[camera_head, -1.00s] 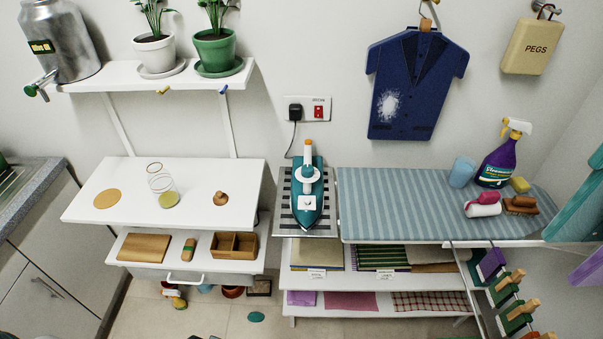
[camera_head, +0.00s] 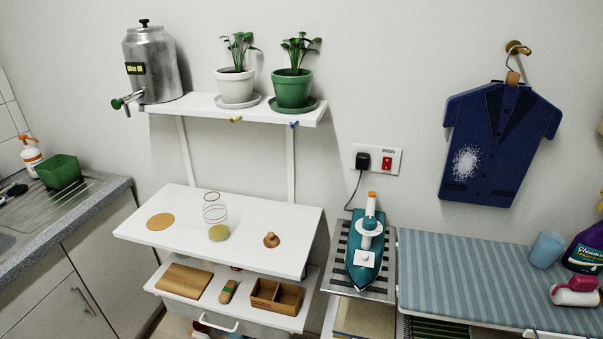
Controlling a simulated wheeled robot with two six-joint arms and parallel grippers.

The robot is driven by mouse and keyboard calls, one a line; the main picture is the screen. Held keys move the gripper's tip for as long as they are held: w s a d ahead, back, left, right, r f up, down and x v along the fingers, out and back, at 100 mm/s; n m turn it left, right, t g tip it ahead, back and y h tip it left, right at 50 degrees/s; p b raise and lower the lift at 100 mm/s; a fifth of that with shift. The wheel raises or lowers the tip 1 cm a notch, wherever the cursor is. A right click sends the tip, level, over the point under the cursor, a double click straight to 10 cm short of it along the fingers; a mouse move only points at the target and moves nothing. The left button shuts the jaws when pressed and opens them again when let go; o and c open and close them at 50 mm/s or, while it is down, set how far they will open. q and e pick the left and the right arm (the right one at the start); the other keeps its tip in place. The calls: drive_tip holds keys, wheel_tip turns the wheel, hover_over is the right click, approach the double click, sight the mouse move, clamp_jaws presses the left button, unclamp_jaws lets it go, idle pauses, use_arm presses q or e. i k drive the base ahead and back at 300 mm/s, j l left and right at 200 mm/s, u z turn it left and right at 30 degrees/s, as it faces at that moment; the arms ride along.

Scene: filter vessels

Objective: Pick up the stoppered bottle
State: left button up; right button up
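A clear glass vessel (camera_head: 217,213) with a little yellow-green liquid at its bottom stands upright on the white upper table (camera_head: 165,198). I see thin rings at its top and no clear stopper in it. A small brown stopper-like knob (camera_head: 271,240) sits apart on the same table, to the right of the vessel. A flat round tan disc (camera_head: 160,221) lies to the left. I cannot tell for certain which thing is the stoppered bottle. Neither of my grippers is in view.
A wall shelf (camera_head: 199,104) with a metal dispenser (camera_head: 153,67) and potted plants (camera_head: 292,88) hangs above the table. Below are a board (camera_head: 184,281) and a wooden box (camera_head: 275,299). An iron (camera_head: 366,250) stands at right; a sink counter (camera_head: 80,216) is at left.

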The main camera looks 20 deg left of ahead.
sight(216, 215)
drive_tip(key=i+j+u, duration=0.1)
drive_tip(key=u, duration=1.25)
